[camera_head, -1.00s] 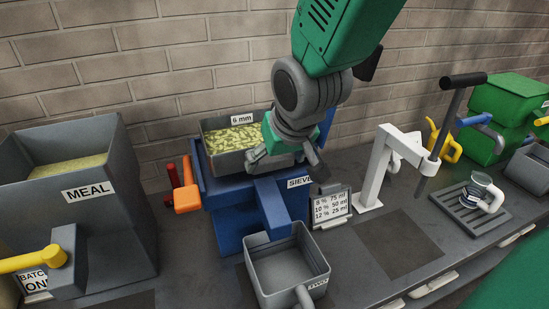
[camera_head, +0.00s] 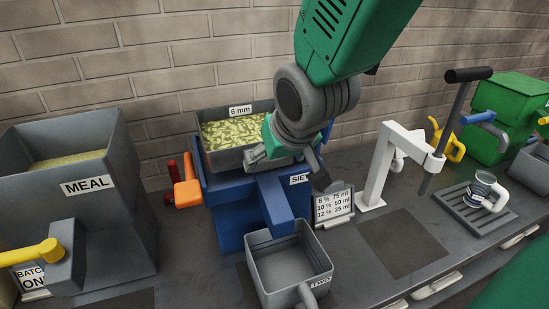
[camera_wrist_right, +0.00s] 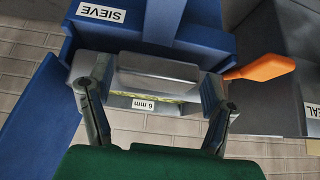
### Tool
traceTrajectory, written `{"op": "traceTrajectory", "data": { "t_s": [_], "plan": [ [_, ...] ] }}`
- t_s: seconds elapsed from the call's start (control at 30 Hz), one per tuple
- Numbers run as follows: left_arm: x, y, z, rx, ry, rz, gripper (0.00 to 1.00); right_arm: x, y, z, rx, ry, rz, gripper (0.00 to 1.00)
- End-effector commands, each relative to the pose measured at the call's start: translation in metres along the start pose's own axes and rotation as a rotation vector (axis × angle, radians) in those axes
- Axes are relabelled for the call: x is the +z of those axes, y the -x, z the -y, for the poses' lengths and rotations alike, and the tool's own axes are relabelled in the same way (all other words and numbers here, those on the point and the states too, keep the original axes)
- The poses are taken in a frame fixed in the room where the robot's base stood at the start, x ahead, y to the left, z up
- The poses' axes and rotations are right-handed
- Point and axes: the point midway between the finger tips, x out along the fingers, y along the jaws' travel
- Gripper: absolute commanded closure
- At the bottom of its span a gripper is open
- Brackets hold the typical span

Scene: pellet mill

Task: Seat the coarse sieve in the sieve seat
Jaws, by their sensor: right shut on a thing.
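The coarse sieve (camera_head: 233,156) is a grey tray labelled 6 mm, holding yellow-green pellets, at the blue sieve seat (camera_head: 264,205) labelled SIEVE. My right gripper (camera_head: 284,153) is shut on the sieve at its right side and hides part of it. In the right wrist view the grey sieve (camera_wrist_right: 160,78) is between the two fingers (camera_wrist_right: 152,95), with the blue seat (camera_wrist_right: 160,22) beyond. I cannot tell whether the sieve rests fully in the seat or sits slightly above it. My left gripper is out of view.
An orange handle (camera_head: 187,193) is left of the seat, near the grey MEAL hopper (camera_head: 110,215). A grey tray (camera_head: 288,270) stands below the blue chute. A dosage card (camera_head: 334,206) and white press stand (camera_head: 378,170) are to the right. A dark bench patch (camera_head: 403,243) is clear.

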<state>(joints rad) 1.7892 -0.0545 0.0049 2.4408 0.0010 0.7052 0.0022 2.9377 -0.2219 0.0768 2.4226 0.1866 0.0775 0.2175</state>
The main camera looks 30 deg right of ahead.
Motion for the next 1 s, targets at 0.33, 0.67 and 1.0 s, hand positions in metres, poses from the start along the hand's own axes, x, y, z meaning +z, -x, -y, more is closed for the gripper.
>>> {"op": "traceTrajectory", "data": {
  "t_s": [0.33, 0.67, 1.0],
  "plan": [
    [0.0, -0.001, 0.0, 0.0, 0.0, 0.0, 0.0, -0.002, -0.001, 0.0, -0.001, -0.001, -0.007, 0.78],
    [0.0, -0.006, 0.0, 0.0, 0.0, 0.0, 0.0, 0.004, -0.01, -0.004, -0.001, 0.0, -0.006, 0.78],
    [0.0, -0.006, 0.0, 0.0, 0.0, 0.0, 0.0, 0.004, -0.01, -0.005, -0.001, 0.0, -0.007, 0.78]
  ]
}}
